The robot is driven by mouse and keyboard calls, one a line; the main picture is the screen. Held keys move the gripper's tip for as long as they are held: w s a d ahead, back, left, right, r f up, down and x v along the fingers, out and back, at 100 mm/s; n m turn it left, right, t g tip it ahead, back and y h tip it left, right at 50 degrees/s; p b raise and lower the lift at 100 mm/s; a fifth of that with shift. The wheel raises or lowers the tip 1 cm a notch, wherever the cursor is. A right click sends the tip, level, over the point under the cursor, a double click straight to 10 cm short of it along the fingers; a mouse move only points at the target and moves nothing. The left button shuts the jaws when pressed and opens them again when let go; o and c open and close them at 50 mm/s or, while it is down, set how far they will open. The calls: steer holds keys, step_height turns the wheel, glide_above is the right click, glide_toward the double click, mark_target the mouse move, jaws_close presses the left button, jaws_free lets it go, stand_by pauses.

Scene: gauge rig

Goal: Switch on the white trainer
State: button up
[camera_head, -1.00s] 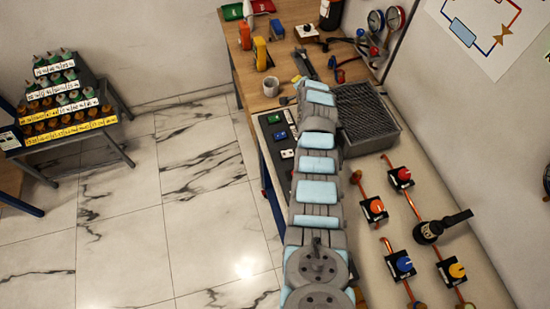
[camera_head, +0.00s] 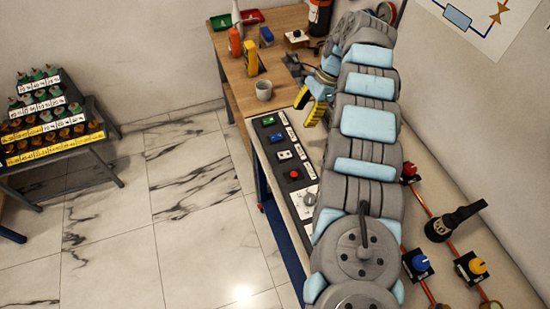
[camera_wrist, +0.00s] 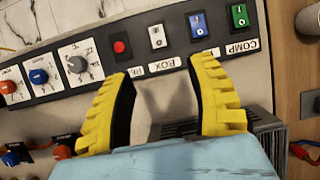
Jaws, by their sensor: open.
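The white rocker switch (camera_head: 285,154) sits on the dark control panel (camera_head: 262,141), between a blue switch and a red button. It also shows in the wrist view (camera_wrist: 157,36), upper middle, beyond my fingertips; I cannot tell its on or off position. A label beneath it there reads BOX, upside down; no label naming a trainer is readable. My gripper (camera_wrist: 162,66) has two yellow fingers spread apart, with nothing between them, and they point at the panel's near edge. In the head view my gripper (camera_head: 316,100) is at the panel's right side, partly hidden by my arm.
On the panel are a blue switch (camera_wrist: 198,25), a green switch (camera_wrist: 239,15), a red button (camera_wrist: 119,46) and a grey knob (camera_wrist: 76,64). A dark ribbed tray (camera_wrist: 258,135) lies right of my gripper. A grey cup (camera_head: 264,89) stands on the wooden table behind.

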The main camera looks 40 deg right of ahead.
mark_target(281, 155)
steer(key=x, duration=1.7)
steer(key=shift+s+a, duration=0.15)
steer(key=shift+a, duration=0.25)
